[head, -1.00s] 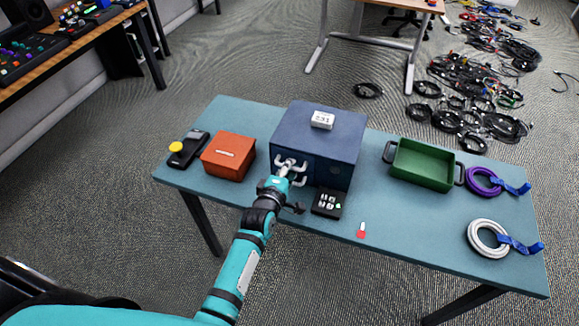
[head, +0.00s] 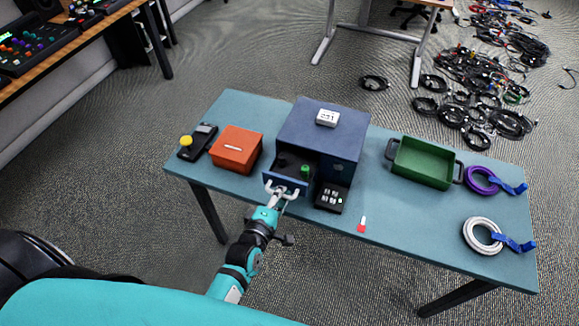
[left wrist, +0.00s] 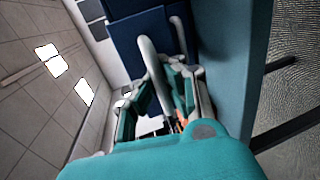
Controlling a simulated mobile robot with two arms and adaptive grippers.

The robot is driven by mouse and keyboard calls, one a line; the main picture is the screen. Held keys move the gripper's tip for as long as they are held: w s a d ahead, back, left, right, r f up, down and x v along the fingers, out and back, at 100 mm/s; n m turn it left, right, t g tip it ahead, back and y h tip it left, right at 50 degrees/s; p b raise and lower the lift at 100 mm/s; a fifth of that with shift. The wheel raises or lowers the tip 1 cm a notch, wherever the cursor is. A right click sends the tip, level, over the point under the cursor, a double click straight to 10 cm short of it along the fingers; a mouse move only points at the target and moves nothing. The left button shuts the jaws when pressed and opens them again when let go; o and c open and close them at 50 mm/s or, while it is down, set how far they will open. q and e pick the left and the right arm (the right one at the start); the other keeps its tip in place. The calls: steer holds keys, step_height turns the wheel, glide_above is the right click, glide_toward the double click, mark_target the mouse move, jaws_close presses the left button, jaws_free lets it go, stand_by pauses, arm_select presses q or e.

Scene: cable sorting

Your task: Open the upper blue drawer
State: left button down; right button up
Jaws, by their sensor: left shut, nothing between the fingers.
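The blue cabinet (head: 322,130) stands at the back middle of the table. A blue drawer (head: 285,181) at its front left is pulled out toward me, with a green item (head: 305,170) and dark items inside. My left gripper (head: 281,192) is shut at the drawer's pale handle, with nothing clamped between its fingers. In the left wrist view, the grey curved handle (left wrist: 152,70) runs beside my teal fingers, in front of the blue drawer front (left wrist: 138,38). The gripper partly hides the handle, so exact contact is unclear. My right gripper is not in view.
A black keypad-like box (head: 331,197) sits close right of the open drawer. An orange box (head: 236,150) and a black device with a yellow knob (head: 197,142) stand left. A green tray (head: 423,163), purple cable (head: 482,181) and white cable (head: 482,236) lie right. The front middle is mostly clear.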

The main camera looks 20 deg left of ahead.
arm_select(q)
steer(key=shift+f+v, duration=0.2)
steer(key=shift+v, duration=0.9)
steer(key=c, duration=2.1)
jaws_free()
steer(key=o, duration=0.5)
steer(key=shift+c, duration=0.2)
steer(key=v, duration=1.2)
